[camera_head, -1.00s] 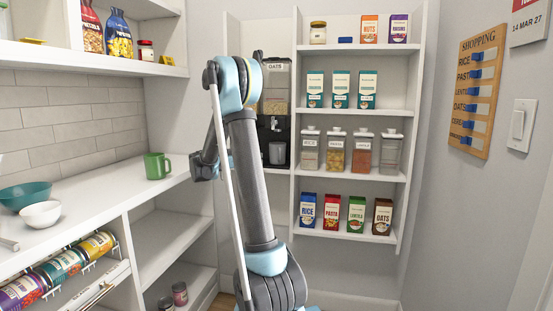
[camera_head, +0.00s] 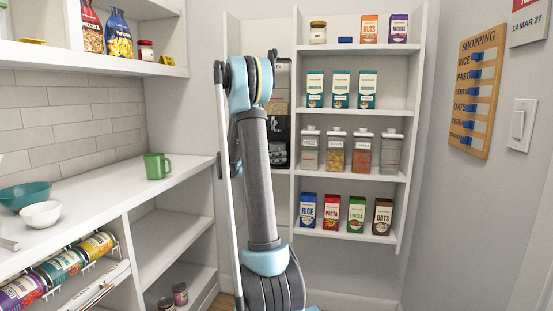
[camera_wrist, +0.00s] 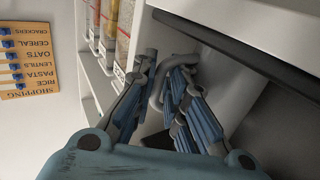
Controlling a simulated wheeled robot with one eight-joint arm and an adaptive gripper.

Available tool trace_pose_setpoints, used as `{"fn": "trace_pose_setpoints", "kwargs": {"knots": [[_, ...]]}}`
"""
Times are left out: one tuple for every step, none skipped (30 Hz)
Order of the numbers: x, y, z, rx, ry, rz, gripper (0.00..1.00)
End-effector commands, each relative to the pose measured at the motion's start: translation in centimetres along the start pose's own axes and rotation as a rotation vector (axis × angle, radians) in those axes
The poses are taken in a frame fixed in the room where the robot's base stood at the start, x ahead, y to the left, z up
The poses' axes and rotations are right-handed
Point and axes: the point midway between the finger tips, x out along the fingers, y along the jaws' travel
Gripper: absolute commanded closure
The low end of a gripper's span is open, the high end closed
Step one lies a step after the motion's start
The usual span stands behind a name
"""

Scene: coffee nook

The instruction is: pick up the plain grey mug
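The plain grey mug (camera_head: 278,153) stands in the dark niche of the dispenser on the back wall, partly hidden by my arm in the head view. In the wrist view, a grey curved shape (camera_wrist: 158,88), apparently part of the mug, shows between and beyond my fingers. My gripper (camera_wrist: 164,68) is open, its two blue-padded fingers apart and pointing at that shape. I cannot tell whether either finger touches it. In the head view my gripper is mostly hidden behind my arm.
The dispenser (camera_head: 281,80) holds dry food above the niche. Shelves (camera_head: 350,176) with jars and boxes stand close at its right. A green mug (camera_head: 157,166) and bowls (camera_head: 40,214) stand on the left counter (camera_head: 110,200). A pale overhanging edge is close in the wrist view.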

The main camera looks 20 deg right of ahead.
Motion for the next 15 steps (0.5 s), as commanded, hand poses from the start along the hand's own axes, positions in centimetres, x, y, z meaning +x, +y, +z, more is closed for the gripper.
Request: {"fn": "trace_pose_setpoints", "kwargs": {"knots": [[0.34, 0.02, 0.0, 0.0, 0.0, 0.001, 0.87], [0.42, 0.02, 0.0, 0.0, 0.0, 0.001, 0.87], [0.46, 0.01, 0.0, 0.0, 0.0, 0.0, 0.87], [0.46, 0.01, 0.0, 0.0, 0.0, 0.0, 0.87], [0.44, 0.0, 0.0, 0.0, 0.0, 0.0, 0.87], [0.43, 0.0, 0.0, 0.0, 0.0, 0.0, 0.87], [0.43, 0.0, 0.0, 0.0, 0.0, 0.0, 0.87], [0.43, 0.0, 0.0, 0.0, 0.0, 0.0, 0.9], [0.43, 0.0, 0.0, 0.0, 0.0, 0.0, 0.99], [0.43, 0.0, 0.0, 0.0, 0.0, 0.0, 1.0], [0.43, 0.0, 0.0, 0.0, 0.0, 0.0, 1.0], [0.42, 0.0, 0.0, 0.0, 0.0, 0.0, 1.0], [0.42, 0.0, 0.0, 0.0, 0.0, 0.0, 1.0], [0.42, 0.0, 0.0, 0.0, 0.0, 0.0, 1.0], [0.42, 0.0, -0.04, 0.0, 0.001, 0.0, 1.0]]}}
